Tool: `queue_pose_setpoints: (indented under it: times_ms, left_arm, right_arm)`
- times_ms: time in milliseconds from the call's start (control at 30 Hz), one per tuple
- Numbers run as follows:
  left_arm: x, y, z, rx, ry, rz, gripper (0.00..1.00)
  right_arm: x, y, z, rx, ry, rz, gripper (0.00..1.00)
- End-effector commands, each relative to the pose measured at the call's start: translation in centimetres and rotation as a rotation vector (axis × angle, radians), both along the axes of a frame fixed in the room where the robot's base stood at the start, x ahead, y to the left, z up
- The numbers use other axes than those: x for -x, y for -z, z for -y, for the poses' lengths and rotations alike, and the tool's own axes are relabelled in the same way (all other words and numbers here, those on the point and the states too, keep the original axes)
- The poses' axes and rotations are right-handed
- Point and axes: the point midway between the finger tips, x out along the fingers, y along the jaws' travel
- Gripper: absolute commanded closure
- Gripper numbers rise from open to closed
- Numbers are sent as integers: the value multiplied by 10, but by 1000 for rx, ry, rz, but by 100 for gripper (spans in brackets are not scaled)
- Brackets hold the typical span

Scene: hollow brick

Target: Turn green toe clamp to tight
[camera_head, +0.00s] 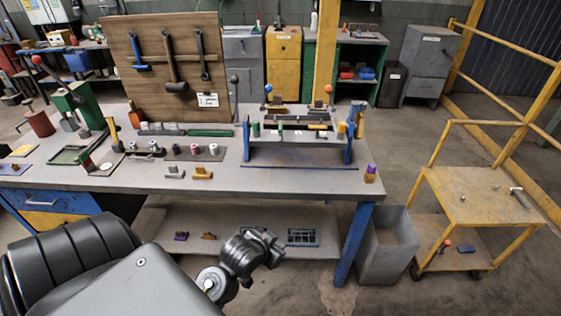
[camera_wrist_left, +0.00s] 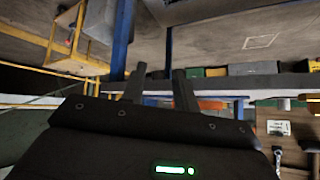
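A blue-framed fixture (camera_head: 300,165) stands on the right part of the workbench. A small green piece (camera_head: 256,129) sits at the left of its upper bar and looks like the green toe clamp. It is too small to tell whether it is loose or tight. My left gripper (camera_head: 274,248) is low in front of the bench's front edge, well below and apart from the fixture. In the left wrist view its two fingers (camera_wrist_left: 159,88) stand apart with nothing between them. My right gripper is not in view.
The workbench (camera_head: 300,182) carries several small parts, a green press (camera_head: 84,108) and a tool board (camera_head: 165,70). A purple-topped bottle (camera_head: 370,173) stands near its right corner. A grey bin (camera_head: 388,245) and a yellow cart (camera_head: 480,200) are at right.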

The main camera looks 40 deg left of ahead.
Motion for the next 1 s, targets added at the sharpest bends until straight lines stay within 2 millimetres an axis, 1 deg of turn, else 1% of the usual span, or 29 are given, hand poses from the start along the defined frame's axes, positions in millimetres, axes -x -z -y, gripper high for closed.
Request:
queue_pose_setpoints:
  times_ms: [33, 67, 100, 167, 200, 267, 300, 400, 500, 600, 733, 833, 967, 1000]
  left_arm:
    - [-23, -13, -14, -7, -26, 74, 70]
    - [-36, -21, -22, -11, -42, 119, 70]
    - [-53, -32, -34, -15, -63, 181, 70]
    - [-78, -50, -53, -22, -96, 276, 70]
    - [-94, -63, -66, -27, -118, 341, 70]
    - [-117, -85, -87, -35, -154, 445, 70]
    - [-131, -100, -101, -39, -177, 513, 70]
    - [-158, -135, -134, -49, -231, 669, 70]
    - [-171, -157, -153, -54, -264, 766, 70]
    - [-175, -167, -162, -57, -278, 808, 70]
    - [-177, -169, -163, -58, -280, 814, 70]
    - [-183, -169, -166, -59, -279, 812, 70]
    - [-201, -171, -173, -59, -279, 811, 70]
    - [-208, -171, -175, -59, -279, 812, 70]
  right_arm:
    - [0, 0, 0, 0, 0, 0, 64]
    - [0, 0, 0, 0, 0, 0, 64]
    - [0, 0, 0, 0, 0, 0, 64]
    - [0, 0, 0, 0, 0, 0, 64]
    - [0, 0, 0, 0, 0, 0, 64]
    - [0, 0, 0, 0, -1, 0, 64]
    - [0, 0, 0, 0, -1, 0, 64]
    - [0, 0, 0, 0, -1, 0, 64]
    - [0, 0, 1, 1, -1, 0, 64]
    - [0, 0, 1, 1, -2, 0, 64]
    - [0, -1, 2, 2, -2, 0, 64]
    - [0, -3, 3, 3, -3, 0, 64]
    - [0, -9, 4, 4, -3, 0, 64]
    - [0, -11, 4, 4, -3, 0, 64]
